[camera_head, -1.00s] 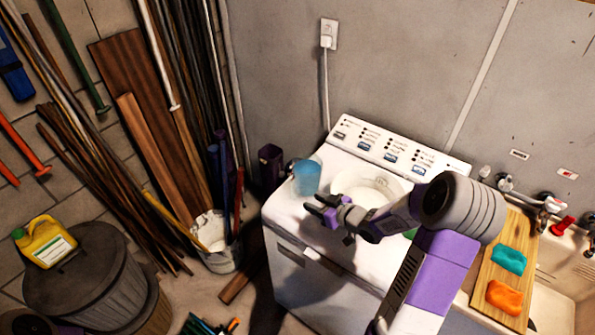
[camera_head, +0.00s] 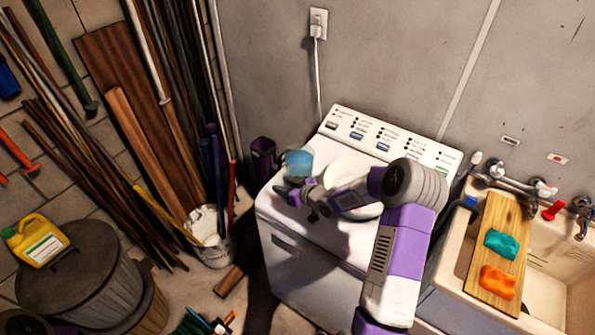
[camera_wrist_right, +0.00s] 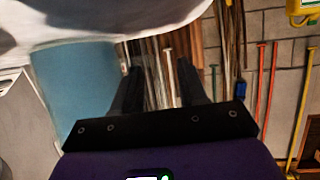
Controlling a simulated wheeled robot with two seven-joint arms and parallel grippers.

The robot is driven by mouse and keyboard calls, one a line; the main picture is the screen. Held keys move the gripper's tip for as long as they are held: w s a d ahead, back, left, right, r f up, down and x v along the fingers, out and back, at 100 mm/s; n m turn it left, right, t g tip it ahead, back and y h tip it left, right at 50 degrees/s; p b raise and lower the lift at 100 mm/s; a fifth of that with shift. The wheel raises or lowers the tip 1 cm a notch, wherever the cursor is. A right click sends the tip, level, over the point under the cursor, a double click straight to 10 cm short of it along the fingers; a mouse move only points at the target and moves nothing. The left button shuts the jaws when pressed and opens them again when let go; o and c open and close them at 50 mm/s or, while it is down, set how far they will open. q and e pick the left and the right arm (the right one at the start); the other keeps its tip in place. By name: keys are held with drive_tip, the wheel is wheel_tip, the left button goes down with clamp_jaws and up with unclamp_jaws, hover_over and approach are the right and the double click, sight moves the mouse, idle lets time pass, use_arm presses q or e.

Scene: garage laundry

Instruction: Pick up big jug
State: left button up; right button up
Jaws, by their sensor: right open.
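A translucent blue jug (camera_head: 298,162) stands on the left part of the white washing machine's top. It also shows in the right wrist view (camera_wrist_right: 75,95), left of the fingers. My right gripper (camera_head: 283,190) is open at the front of the jug, and its fingers partly cover the jug's lower part in the head view. In the wrist view the space between the fingers (camera_wrist_right: 160,85) shows only the background poles, with the jug outside it. I cannot tell whether a finger touches the jug. My left gripper is not in view.
A white round basin (camera_head: 345,173) sits right of the jug, partly behind my right arm. The washing machine (camera_head: 285,225) has a raised control panel behind. A sink with a wooden board (camera_head: 512,225) is at right. A yellow container (camera_head: 36,240) stands on a bin at left.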

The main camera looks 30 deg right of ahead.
clamp_jaws()
idle(0.6)
idle(0.7)
drive_tip(key=shift+r, duration=0.15)
